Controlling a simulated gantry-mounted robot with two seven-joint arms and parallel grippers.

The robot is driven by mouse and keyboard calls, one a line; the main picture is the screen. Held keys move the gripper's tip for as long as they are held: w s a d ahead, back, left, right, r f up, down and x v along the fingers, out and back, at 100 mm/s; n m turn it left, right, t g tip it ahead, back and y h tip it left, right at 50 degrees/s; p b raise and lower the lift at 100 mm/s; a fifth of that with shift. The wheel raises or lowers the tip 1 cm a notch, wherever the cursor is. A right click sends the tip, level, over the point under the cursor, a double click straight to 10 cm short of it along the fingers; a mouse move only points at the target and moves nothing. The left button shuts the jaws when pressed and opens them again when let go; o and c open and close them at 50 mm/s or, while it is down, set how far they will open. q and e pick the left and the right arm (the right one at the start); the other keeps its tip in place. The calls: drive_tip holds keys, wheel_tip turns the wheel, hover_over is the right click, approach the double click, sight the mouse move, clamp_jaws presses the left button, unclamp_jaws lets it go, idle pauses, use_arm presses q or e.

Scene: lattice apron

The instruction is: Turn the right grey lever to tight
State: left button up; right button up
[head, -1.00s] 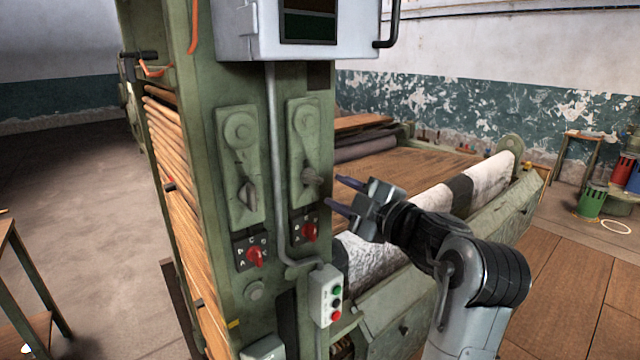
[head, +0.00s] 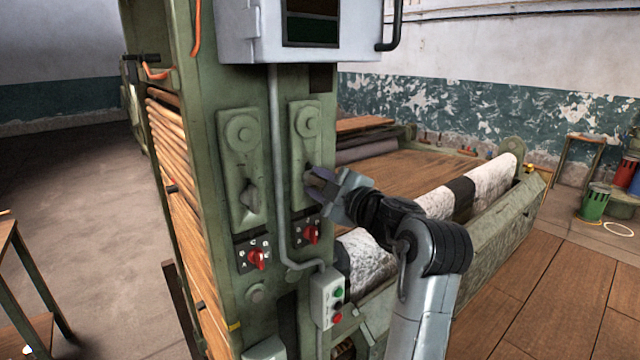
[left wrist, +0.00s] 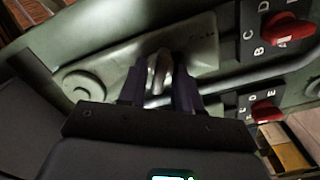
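The right grey lever (head: 307,179) sits on the right-hand green plate of the machine post, partly hidden by my gripper. It also shows in the left wrist view (left wrist: 160,72), upright in that picture between the two dark fingers. My left gripper (head: 315,182) is at this lever, its fingers on either side of it and apart from each other. Whether they touch it is hard to tell. The left grey lever (head: 249,193) on the neighbouring plate is free. The lettering on the plates is too small to read. My right gripper is not seen.
Below the levers are two red rotary knobs, left (head: 257,259) and right (head: 312,234). A grey conduit (head: 276,170) runs between the plates to a push-button box (head: 328,297). A grey cabinet (head: 262,30) hangs above. The cloth roll (head: 490,182) lies right, behind my arm.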

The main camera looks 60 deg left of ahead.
use_arm(q)
clamp_jaws()
drive_tip(key=shift+r+m+p, duration=0.15)
drive_tip(key=shift+m+p, duration=0.35)
drive_tip(key=shift+p, duration=0.4)
drive_tip(key=m+p, duration=0.9)
drive_tip(key=p, duration=0.5)
drive_tip(key=shift+m, duration=0.3)
drive_tip(key=shift+m+p, duration=0.5)
drive_tip(key=shift+p, duration=0.3)
drive_tip(key=shift+f, duration=0.2)
